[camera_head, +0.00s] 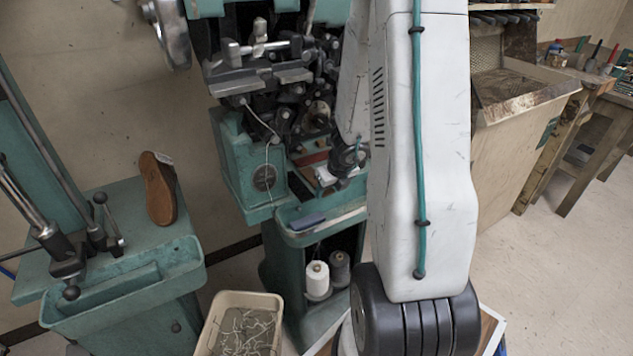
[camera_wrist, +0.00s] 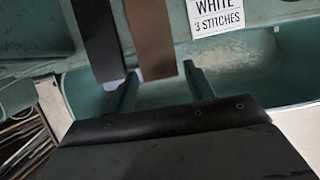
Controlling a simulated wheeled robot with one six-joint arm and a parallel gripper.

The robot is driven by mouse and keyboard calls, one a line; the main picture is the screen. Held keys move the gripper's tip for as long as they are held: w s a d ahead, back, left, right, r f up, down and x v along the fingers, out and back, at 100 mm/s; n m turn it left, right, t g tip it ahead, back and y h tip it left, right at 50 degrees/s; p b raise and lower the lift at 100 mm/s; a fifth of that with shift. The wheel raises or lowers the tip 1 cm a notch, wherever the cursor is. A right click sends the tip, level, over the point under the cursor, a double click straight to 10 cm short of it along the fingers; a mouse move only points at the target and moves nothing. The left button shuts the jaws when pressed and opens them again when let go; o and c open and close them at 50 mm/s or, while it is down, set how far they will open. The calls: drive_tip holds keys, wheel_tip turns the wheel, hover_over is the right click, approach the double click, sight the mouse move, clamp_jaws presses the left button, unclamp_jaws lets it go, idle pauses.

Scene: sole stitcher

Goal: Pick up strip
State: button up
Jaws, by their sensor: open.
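In the wrist view a brown strip (camera_wrist: 150,38) and a black strip (camera_wrist: 97,40) hang into the picture side by side from the top edge. My gripper (camera_wrist: 160,72) is open, with two teal fingers pointing up the picture. The brown strip's near end lies between the two fingertips in the picture. The left fingertip is close to the gap between the strips. I cannot tell whether either finger touches a strip. In the head view a reddish-brown piece (camera_head: 311,158) shows on the green machine, and my arm hides most of the area around the gripper.
A white label (camera_wrist: 215,14) reading "WHITE 3 STITCHES" is right of the brown strip. The green stitching machine (camera_head: 240,170) stands ahead, with thread spools (camera_head: 317,278) below. A brown sole (camera_head: 159,188) rests on the left bench. A cream bin (camera_head: 213,325) stands in front.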

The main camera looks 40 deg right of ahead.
idle(0.3)
drive_tip(key=c, duration=0.8)
drive_tip(key=shift+c, duration=0.2)
drive_tip(key=shift+r, duration=0.2)
drive_tip(key=shift+r, duration=0.3)
